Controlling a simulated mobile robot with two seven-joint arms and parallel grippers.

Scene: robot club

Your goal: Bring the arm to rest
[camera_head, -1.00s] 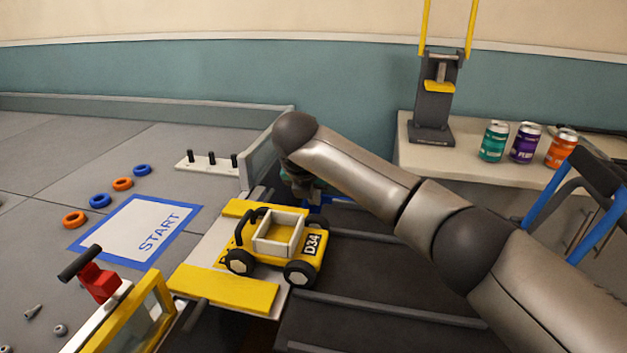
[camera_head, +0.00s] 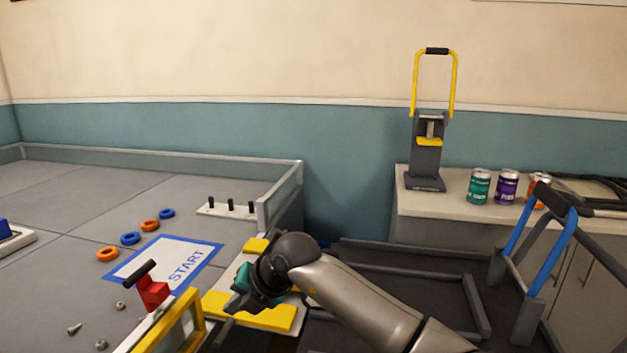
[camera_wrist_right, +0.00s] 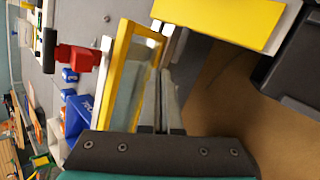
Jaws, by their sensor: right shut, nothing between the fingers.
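My right arm reaches in from the lower right in the head view. My right gripper (camera_head: 232,306), with a teal and dark wrist, is low over the white platform with yellow pads (camera_head: 250,311). In the right wrist view its two thin grey fingers (camera_wrist_right: 166,103) are together with nothing seen between them, beside a yellow-framed clear panel (camera_wrist_right: 133,75). The yellow D34 car cannot be made out; my wrist covers much of the platform. My left gripper is in no view.
A counter (camera_head: 440,212) with several cans and a press (camera_head: 427,150) stands at right. A blue-and-dark cart handle (camera_head: 548,250) rises in front.

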